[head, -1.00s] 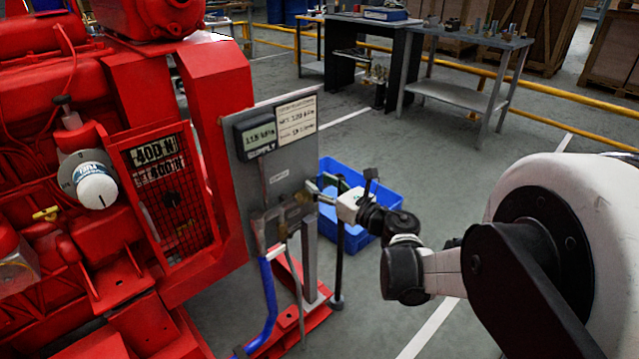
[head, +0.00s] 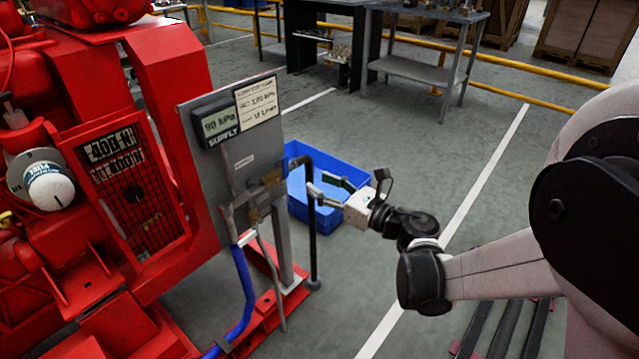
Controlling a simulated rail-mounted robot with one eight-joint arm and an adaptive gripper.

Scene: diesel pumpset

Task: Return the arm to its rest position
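My gripper (head: 322,188) is in the middle of the head view, at the end of my white and black arm that comes in from the right. Its two fingers point left and stand apart, with nothing seen between them. It is to the right of the grey supply panel (head: 205,175) and its brass valve fitting (head: 262,196), with a gap between. The blue crate (head: 318,222) shows behind and below the gripper. The display on the panel (head: 217,124) reads 90 kPa, with SUPPLY below it.
A blue hose (head: 243,295) and a black upright pipe (head: 312,245) are by the panel. Workbenches (head: 430,70) and a yellow rail (head: 520,97) stand behind. Floor right of the crate is clear.

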